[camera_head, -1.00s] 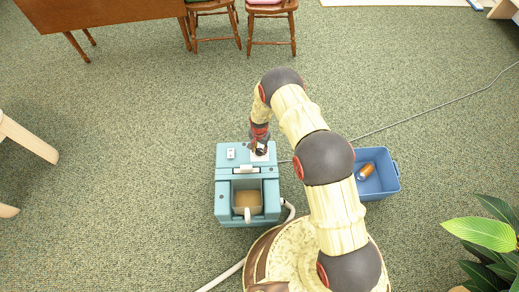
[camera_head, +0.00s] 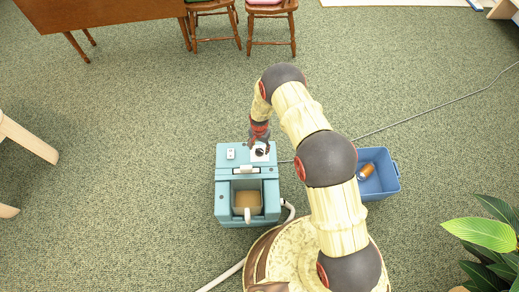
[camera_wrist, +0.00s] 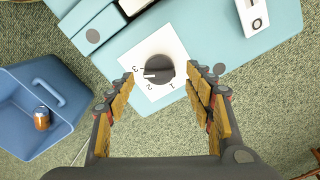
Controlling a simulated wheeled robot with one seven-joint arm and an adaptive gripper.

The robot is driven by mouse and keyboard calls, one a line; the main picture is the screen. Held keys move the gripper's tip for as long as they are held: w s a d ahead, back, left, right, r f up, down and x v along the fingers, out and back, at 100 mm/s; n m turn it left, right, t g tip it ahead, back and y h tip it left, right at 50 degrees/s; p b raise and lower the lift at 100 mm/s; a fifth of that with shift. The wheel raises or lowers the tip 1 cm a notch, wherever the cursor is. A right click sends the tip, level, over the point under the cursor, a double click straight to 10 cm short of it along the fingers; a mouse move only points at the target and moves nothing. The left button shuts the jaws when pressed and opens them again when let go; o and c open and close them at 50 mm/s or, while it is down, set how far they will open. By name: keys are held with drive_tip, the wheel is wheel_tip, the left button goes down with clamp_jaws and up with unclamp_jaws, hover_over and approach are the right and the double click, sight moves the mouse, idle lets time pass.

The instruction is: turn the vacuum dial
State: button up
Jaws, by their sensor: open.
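The vacuum (camera_head: 222,172) is a teal box-shaped machine on the carpet. Its dial (camera_head: 259,152) is a dark round knob on a white plate at the top right of the machine. In the wrist view the dial (camera_wrist: 160,68) sits on the plate (camera_wrist: 176,47) marked 1, 2 and 3. A light mark on the knob lies on its left side, by the 2 and 3; the exact setting is hard to tell. My gripper (camera_wrist: 160,77) is open, its fingertips on either side of the dial in view, with nothing held. In the head view my gripper (camera_head: 260,139) is just beyond the dial.
A white switch plate (camera_head: 231,154) is left of the dial. A blue bin (camera_head: 393,181) with an orange-brown can (camera_head: 366,171) stands to the right. A pale hose (camera_head: 222,278) and a grey cable (camera_head: 428,115) lie on the carpet.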

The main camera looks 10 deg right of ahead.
sight(260, 150)
wheel_tip(260, 150, up, 10)
idle(0.4)
idle(0.3)
